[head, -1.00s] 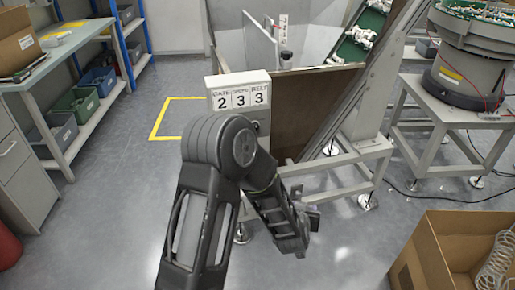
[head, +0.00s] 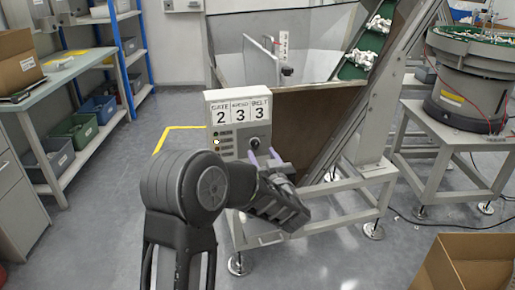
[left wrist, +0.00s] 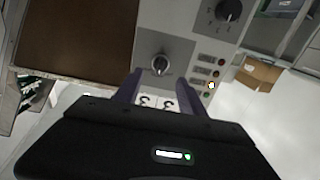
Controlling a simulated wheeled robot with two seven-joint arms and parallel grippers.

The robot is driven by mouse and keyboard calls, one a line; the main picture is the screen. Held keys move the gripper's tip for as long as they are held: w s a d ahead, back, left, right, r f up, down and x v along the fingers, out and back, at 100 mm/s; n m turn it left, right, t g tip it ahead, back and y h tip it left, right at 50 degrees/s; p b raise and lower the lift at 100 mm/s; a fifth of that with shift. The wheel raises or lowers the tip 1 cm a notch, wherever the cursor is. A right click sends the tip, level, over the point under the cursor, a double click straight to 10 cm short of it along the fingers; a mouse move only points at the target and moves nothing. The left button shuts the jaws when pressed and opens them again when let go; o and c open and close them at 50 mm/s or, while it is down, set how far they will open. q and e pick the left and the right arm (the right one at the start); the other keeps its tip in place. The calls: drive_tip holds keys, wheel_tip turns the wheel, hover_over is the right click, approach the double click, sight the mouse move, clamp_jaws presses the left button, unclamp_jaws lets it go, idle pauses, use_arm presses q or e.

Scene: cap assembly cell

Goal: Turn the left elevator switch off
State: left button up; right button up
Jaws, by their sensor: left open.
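My right gripper is out of view.
The inclined elevator (head: 395,65) rises behind. A bowl feeder (head: 465,75) stands right, a cardboard box (head: 470,265) front right, a shelf bench (head: 75,60) left.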

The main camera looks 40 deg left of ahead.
sight(257, 145)
use_arm(q)
drive_tip(key=x, duration=0.5)
drive_tip(key=shift+w+a, duration=0.15)
drive_tip(key=shift+a, duration=0.05)
clamp_jaws()
idle(0.3)
